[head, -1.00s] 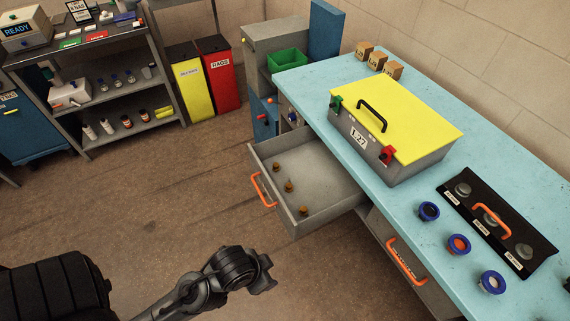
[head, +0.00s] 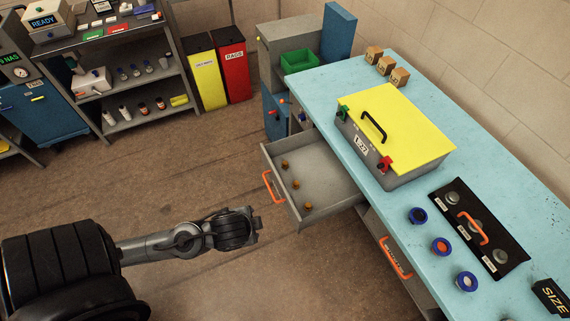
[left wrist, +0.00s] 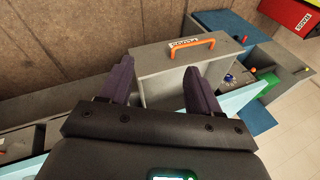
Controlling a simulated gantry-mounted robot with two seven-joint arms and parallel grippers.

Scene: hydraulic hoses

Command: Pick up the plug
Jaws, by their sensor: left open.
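Several small brass-coloured pieces, which look like plugs (head: 295,184), stand apart on the floor of the open grey drawer (head: 325,172). I cannot tell which one is the plug. My left gripper (head: 258,223) is outside the drawer, to the left of its front in the head view, and holds nothing. In the left wrist view its two dark fingers (left wrist: 158,75) are spread apart, with a grey panel with an orange handle (left wrist: 192,46) beyond them. No brass piece can be made out in that view. My right gripper is not in view.
The drawer's orange handle (head: 272,187) sticks out towards my arm. A yellow-lidded case (head: 410,115) stands on the light blue bench (head: 330,85). Blue-ringed parts (head: 441,246) and a black panel (head: 505,250) lie nearer. The floor left of the drawer is clear.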

